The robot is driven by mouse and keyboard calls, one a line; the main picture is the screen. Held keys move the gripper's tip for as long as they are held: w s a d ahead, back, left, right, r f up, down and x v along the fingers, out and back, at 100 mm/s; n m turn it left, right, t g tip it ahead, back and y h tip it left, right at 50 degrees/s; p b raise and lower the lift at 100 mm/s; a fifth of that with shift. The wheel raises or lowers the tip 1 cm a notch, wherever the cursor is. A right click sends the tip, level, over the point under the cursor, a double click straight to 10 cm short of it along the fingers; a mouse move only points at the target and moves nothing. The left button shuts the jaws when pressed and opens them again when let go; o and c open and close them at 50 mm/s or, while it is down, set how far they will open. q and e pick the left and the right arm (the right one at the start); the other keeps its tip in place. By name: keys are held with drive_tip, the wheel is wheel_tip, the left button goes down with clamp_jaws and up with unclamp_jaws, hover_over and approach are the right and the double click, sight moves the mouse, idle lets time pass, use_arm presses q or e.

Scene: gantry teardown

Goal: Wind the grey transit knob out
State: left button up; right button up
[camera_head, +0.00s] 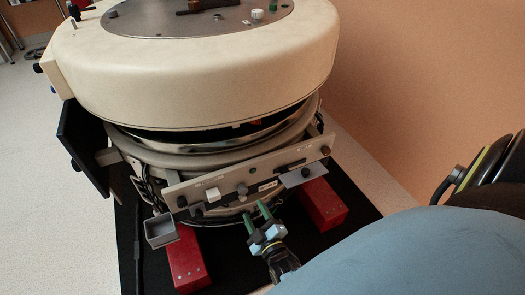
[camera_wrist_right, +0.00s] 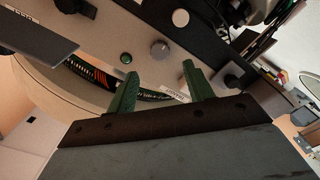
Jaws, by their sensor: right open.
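The grey knob (camera_head: 242,190) sits on the front of the pale panel (camera_head: 225,187) low on the machine. In the right wrist view it is a round grey knob (camera_wrist_right: 160,48) on the panel, seen beyond the gap between my fingers. My right gripper (camera_head: 256,216) is open and empty, in front of and below the panel. Its two green fingers also show in the right wrist view (camera_wrist_right: 160,88), apart from the knob. A small white label (camera_wrist_right: 175,91), too small to read surely, is near the fingertips. My left gripper is not in view.
Red blocks (camera_head: 187,262) (camera_head: 325,205) stand on the black mat (camera_head: 345,235) on either side of my gripper. An open grey box (camera_head: 160,230) is at the panel's left end; a grey plate (camera_head: 303,175) juts out at right. Black knobs (camera_wrist_right: 235,82) and a green button (camera_wrist_right: 126,58) are nearby.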

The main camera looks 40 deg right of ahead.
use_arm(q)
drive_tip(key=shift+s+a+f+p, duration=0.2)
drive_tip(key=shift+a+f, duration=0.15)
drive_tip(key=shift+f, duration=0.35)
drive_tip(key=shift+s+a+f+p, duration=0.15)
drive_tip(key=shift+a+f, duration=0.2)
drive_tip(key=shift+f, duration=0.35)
use_arm(e)
drive_tip(key=shift+v, duration=2.8)
